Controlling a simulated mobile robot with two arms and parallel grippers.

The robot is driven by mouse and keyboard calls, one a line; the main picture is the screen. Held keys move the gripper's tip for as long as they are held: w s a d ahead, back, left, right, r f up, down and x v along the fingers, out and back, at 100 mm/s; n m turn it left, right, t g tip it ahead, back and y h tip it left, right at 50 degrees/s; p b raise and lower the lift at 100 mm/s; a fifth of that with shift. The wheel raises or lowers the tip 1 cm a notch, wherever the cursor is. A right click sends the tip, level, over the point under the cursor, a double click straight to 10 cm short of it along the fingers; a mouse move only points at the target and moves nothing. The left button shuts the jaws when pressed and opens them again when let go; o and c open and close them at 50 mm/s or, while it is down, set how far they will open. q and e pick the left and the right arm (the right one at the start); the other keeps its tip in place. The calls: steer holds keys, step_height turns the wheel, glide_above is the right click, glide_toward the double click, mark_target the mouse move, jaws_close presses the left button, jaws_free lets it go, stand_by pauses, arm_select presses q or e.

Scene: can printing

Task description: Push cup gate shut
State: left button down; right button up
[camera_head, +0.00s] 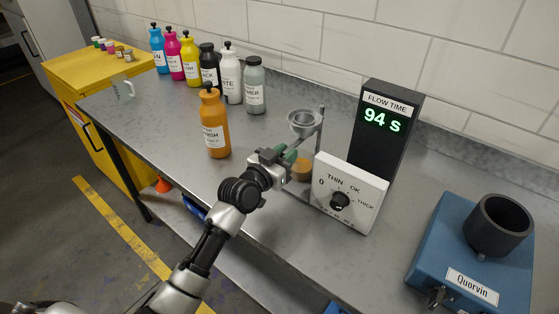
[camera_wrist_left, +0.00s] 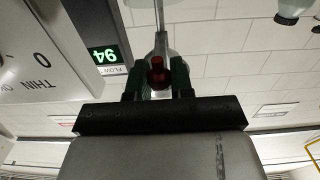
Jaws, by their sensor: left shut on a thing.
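The metal flow cup (camera_head: 303,120) sits on a thin upright stand on the bench. A small vessel with orange contents (camera_head: 302,170) stands below it. My left gripper (camera_head: 286,156) is just below the cup, beside the stand. In the left wrist view, its dark fingers (camera_wrist_left: 158,80) are shut on a small red part (camera_wrist_left: 157,68) below the cup, which looks like the cup gate. In the head view this part is hidden by the gripper. How far the gate is moved cannot be told. My right gripper is not in view.
A flow time display (camera_head: 384,130) reads 94 s, with a white dial box (camera_head: 350,185) close right of the gripper. An orange bottle (camera_head: 215,125) stands left of my arm. Several bottles line the back. A blue machine (camera_head: 450,240) is at the right.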

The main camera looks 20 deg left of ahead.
arm_select(q)
steer(key=shift+w+r, duration=0.1)
steer(key=shift+w, duration=0.05)
steer(key=c, duration=1.3)
jaws_free()
steer(key=o, duration=0.3)
steer(key=shift+w+d, duration=0.15)
steer(key=b+v, duration=0.1)
steer(key=v, duration=1)
steer(key=shift+b, duration=0.35)
